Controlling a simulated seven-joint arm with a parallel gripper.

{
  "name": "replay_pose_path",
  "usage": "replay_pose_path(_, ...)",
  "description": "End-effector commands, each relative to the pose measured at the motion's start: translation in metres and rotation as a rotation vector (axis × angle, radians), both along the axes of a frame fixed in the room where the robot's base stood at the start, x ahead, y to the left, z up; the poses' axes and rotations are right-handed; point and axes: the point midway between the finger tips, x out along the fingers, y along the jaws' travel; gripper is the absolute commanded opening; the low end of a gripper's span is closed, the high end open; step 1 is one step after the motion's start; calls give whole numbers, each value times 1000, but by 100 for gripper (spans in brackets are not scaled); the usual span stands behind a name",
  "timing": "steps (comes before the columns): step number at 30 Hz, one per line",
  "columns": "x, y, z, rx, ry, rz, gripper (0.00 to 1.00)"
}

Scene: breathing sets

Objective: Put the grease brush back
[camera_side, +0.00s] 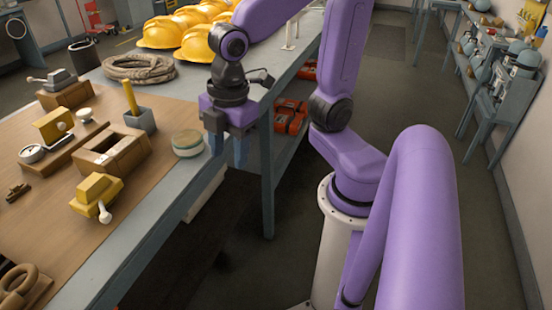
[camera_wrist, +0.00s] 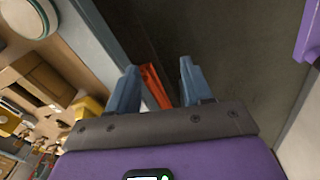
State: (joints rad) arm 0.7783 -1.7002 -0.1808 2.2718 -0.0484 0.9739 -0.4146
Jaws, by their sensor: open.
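My gripper (camera_side: 227,150) is open and empty, pointing down just off the right edge of the bench, to the right of a round tin. Its two blue-grey fingers stand apart in the wrist view (camera_wrist: 158,68), with dark floor and a red item far below them. A yellow handle (camera_side: 130,97) stands upright in a small grey square cup (camera_side: 141,121) on the bench, left of my gripper. It looks like the grease brush, but its bristles are hidden, so I cannot be sure.
The round tin (camera_side: 187,143) with a pale green lid sits at the bench edge, close to my gripper. A wooden box (camera_side: 113,150), yellow-topped devices (camera_side: 97,190) and a rope coil (camera_side: 139,68) crowd the bench. Yellow helmets (camera_side: 165,32) stand behind; red items (camera_side: 290,117) lie on a lower shelf.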

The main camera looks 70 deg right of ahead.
Motion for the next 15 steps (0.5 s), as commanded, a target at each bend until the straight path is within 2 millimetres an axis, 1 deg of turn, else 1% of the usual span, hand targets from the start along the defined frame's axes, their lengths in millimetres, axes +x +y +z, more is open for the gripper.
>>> replay_pose_path(1,-20,-7,-7,4,17,-47,50)
replay_pose_path(3,-42,-16,-15,5,37,-118,50)
replay_pose_path(6,-64,-27,-24,6,58,-195,50)
replay_pose_path(10,-78,-34,-31,3,71,-251,50)
replay_pose_path(15,-81,-36,-32,3,75,-266,50)
